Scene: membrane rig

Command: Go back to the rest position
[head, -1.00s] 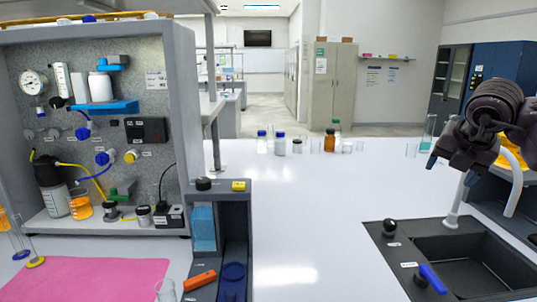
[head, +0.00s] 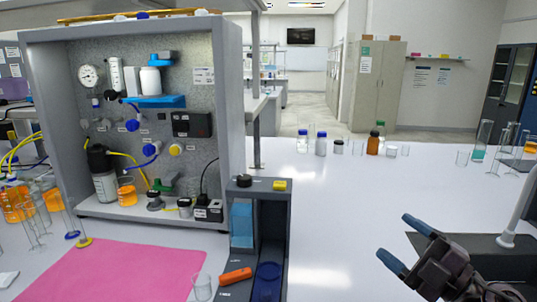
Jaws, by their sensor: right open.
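The white bench surface (head: 340,200) lies beyond and to the left of the fingers. My left gripper does not show.
The membrane rig (head: 215,110) stands at the left with a pink mat (head: 110,272) before it. A grey organizer (head: 282,235) holds an orange item (head: 236,276). Bottles (head: 321,146) and glassware line the far edge. The bench between organizer and sink is clear.

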